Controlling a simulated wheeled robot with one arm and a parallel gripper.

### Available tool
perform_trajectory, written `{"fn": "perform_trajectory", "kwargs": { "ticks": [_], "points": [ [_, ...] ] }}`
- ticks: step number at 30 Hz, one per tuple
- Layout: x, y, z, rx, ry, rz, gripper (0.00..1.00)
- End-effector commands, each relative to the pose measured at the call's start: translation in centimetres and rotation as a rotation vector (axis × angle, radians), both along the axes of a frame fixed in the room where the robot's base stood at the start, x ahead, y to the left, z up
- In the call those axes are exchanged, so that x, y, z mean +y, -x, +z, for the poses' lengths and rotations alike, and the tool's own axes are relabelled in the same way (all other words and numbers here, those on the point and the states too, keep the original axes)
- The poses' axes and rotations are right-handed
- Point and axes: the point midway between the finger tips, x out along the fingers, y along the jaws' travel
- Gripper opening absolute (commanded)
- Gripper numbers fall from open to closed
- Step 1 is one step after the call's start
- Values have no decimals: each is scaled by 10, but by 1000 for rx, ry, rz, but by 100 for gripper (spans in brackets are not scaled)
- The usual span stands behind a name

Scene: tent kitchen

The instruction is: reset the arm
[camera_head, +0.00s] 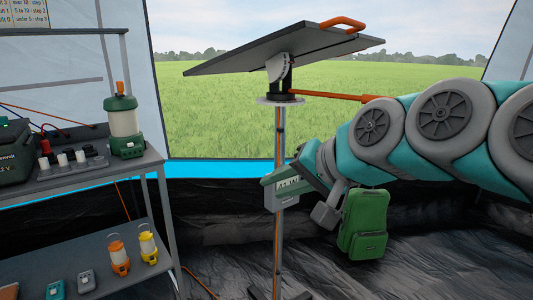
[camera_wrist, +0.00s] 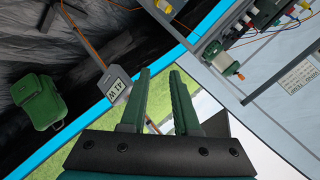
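My arm (camera_head: 437,130) reaches in from the right in the head view, with its end close to the pole (camera_head: 279,135) of a tilted solar panel (camera_head: 265,55). My gripper (camera_wrist: 160,73) is open in the wrist view, with two dark green fingers apart and nothing between them. A meter (camera_head: 282,195) on the pole is partly covered by my gripper in the head view. In the wrist view the meter (camera_wrist: 115,86) lies just left of the fingers, its display apparently showing 41 W. I cannot tell whether the gripper touches it.
An orange rod (camera_head: 335,97) sticks out right from the panel mount, above my wrist. A green backpack (camera_head: 363,222) is behind and below my arm. A shelf (camera_head: 150,158) at left carries a green lantern (camera_head: 124,127); orange and yellow lanterns (camera_head: 148,246) stand lower.

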Motion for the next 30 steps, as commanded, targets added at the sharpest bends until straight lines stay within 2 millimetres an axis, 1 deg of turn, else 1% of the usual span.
{"fn": "perform_trajectory", "kwargs": {
  "ticks": [1,2,3,5,6,8,9,11,12,15,18,19,21,23,30],
  "points": [
    [-2,15,-28,54,93,25,30],
    [-5,24,-46,83,147,41,30],
    [-9,38,-71,130,218,64,30],
    [-20,59,-104,203,316,97,30],
    [-29,75,-126,256,378,118,30],
    [-44,100,-155,340,461,152,30],
    [-55,118,-173,397,512,173,30],
    [-72,145,-196,482,577,202,30],
    [-82,163,-208,536,613,222,30],
    [-104,202,-230,652,675,258,30],
    [-118,231,-242,737,709,287,30],
    [-121,237,-244,754,716,292,30],
    [-125,246,-247,779,724,299,30],
    [-127,249,-248,788,727,304,30],
    [-127,249,-249,789,727,304,30]
  ]
}}
